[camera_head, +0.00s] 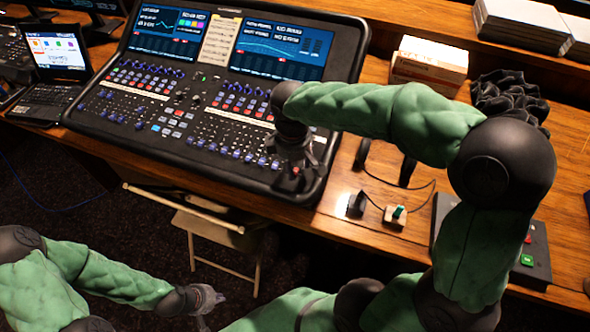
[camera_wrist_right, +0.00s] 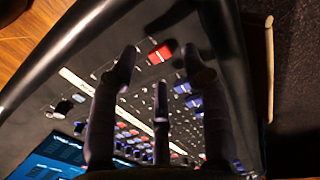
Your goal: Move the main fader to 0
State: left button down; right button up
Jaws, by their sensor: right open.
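The mixing desk (camera_head: 190,125) stands on the wooden table with its two screens lit. A red fader cap (camera_wrist_right: 160,53), apart from the rows of blue ones, lies just beyond my right gripper's fingertips in the right wrist view. My right gripper (camera_wrist_right: 160,68) is open, with its fingers pointing down at the desk surface and spread to either side of the red cap. Whether they touch it I cannot tell. In the head view the right gripper (camera_head: 295,168) is over the desk's front right corner. My left gripper (camera_head: 207,299) hangs low, away from the desk; its opening is unclear.
A laptop (camera_head: 55,65) stands left of the desk. To the right are headphones (camera_head: 385,160), a small switch box (camera_head: 396,216) and a white box (camera_head: 430,62). A folding chair (camera_head: 215,230) stands in front of the desk.

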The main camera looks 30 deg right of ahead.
jog(key=shift+w+f, duration=0.1)
jog(key=shift+f, duration=0.9)
grip_shut()
jog(key=shift+d, duration=0.1)
